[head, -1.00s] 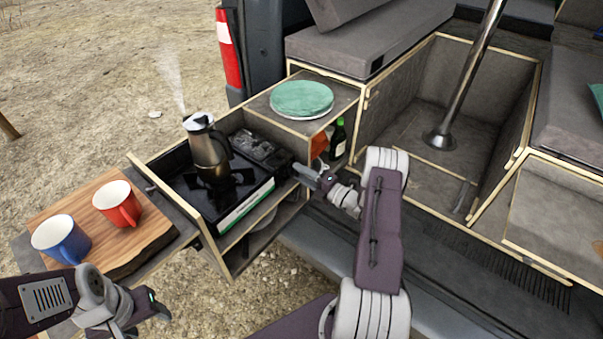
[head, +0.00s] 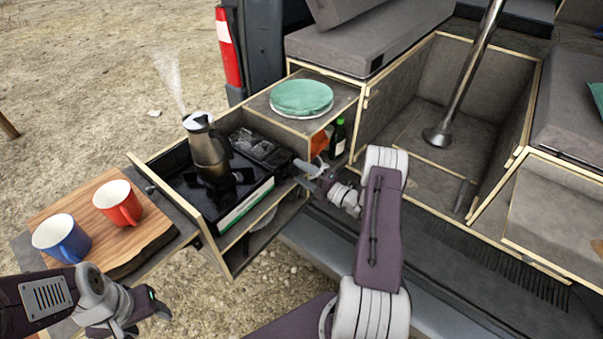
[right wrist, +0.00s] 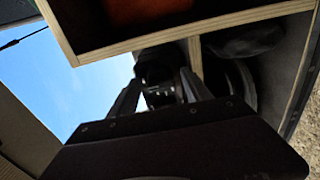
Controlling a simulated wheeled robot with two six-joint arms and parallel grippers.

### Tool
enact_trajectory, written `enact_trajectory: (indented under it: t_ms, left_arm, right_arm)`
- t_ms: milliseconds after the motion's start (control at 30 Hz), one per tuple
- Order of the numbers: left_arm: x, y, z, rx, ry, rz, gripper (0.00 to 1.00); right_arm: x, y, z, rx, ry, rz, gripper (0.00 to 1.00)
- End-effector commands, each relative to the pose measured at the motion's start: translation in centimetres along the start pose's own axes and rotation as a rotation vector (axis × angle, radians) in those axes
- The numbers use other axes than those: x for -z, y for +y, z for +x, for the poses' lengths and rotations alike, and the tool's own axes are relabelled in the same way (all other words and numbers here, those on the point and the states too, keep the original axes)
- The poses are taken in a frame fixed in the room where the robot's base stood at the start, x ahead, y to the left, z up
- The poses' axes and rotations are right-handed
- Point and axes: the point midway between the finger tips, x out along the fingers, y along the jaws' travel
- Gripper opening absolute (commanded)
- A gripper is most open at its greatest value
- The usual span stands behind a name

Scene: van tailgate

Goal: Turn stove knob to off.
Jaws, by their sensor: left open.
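The camping stove (head: 238,205) sits in the pull-out drawer, with a black top and a pale green front strip. My right gripper (head: 304,172) is at the stove's right end, close to the drawer's edge. The stove knob cannot be made out in the head view. In the right wrist view, the fingers (right wrist: 160,92) stand apart around a dark, shadowed part; whether they grip it cannot be told. My left gripper (head: 158,305) is open and empty at the lower left, in front of the wooden board.
A red mug (head: 118,204) and a blue mug (head: 62,238) stand on the wooden board (head: 148,232) left of the drawer. Green-topped plates (head: 301,98) lie on the cabinet behind. A dark bottle (head: 338,138) stands in the shelf near my right gripper.

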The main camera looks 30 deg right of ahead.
Motion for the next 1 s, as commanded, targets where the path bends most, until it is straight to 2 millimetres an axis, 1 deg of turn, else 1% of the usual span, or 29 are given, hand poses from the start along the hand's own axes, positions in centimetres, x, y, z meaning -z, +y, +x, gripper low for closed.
enact_trajectory:
  t_ms: [167, 267, 500, 633, 767, 1000]
  left_arm:
    - [0.0, 0.0, 0.0, 0.000, 0.000, 0.000, 0.57]
    - [0.0, 0.0, 0.1, 0.000, 0.000, 0.000, 0.57]
    - [0.0, 0.0, 0.3, 0.000, 0.000, 0.000, 0.57]
    - [0.0, 0.0, 0.4, 0.000, 0.000, 0.000, 0.57]
    - [0.0, 0.0, 0.4, 0.000, 0.000, 0.000, 0.57]
    - [0.0, 0.0, 0.4, 0.000, 0.000, 0.000, 0.57]
  right_arm:
    - [0.0, 0.0, -0.1, 0.000, 0.000, 0.000, 0.57]
    - [-0.1, -0.1, -1.1, 0.001, -0.002, 0.002, 0.57]
    - [-0.2, -0.1, -6.5, 0.000, -0.006, 0.001, 0.57]
    - [-0.1, -0.1, -8.4, 0.000, -0.004, 0.000, 0.57]
    - [0.0, 0.0, -9.1, 0.000, -0.001, 0.000, 0.57]
    - [0.0, 0.0, -9.1, 0.000, 0.000, 0.000, 0.57]
